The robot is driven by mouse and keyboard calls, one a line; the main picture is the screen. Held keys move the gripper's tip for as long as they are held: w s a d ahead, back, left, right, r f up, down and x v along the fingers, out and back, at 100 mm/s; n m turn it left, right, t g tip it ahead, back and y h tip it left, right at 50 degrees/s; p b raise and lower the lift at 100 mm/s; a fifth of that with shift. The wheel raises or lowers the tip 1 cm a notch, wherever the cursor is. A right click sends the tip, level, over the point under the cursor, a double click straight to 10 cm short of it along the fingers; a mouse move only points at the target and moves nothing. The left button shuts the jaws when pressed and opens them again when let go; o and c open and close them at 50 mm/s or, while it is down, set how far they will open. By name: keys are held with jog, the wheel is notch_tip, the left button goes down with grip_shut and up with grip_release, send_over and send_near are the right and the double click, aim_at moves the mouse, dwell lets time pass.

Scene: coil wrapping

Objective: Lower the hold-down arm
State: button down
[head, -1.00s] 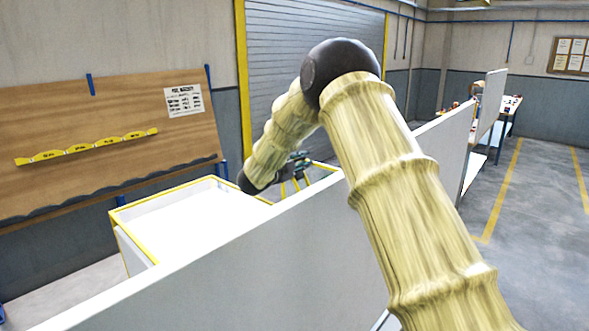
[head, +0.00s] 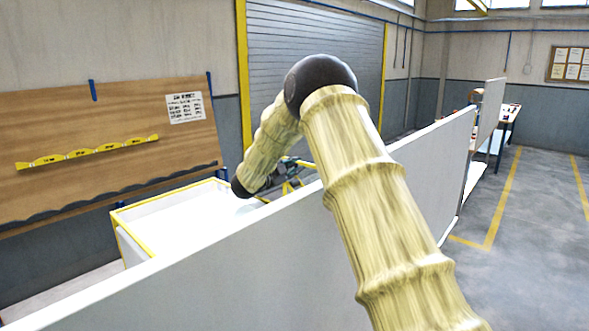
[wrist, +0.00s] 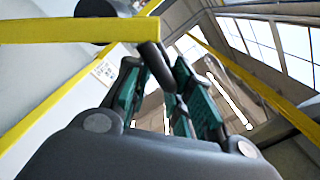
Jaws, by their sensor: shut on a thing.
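The hold-down arm appears in the wrist view as a yellow bar (wrist: 75,31) crossing the upper left, with a dark handle rod (wrist: 166,72) hanging from its end. My gripper (wrist: 158,88) has its green-padded fingers shut around this rod. A dark round part (wrist: 100,8) sits behind the bar at the top. In the head view my gripper (head: 287,172) is small and partly hidden by my own arm. Yellow parts (head: 291,186) show just below it, and their lower portion is hidden behind a white panel.
A long white panel wall (head: 240,240) stands between my body and the work area. A white yellow-edged bin or table (head: 180,212) lies left of my gripper. A wooden board (head: 100,165) is on the left wall. Open floor (head: 520,250) lies at the right.

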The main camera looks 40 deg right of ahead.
jog(key=shift+w+a+r, duration=0.15)
jog(key=shift+w+r, duration=0.15)
jog(key=shift+r, duration=0.5)
jog(key=c, duration=1.5)
grip_release()
jog(key=shift+a+f, duration=0.2)
jog(key=shift+s+a, duration=0.1)
jog(key=shift+a, duration=0.2)
jog(key=shift+d+r, duration=0.1)
jog(key=shift+d, duration=0.45)
jog(key=r, duration=0.2)
jog(key=a+r, duration=0.1)
jog(key=r, duration=0.5)
jog(key=shift+a+r, duration=0.15)
jog(key=shift+a, duration=0.05)
jog(key=shift+r, duration=0.9)
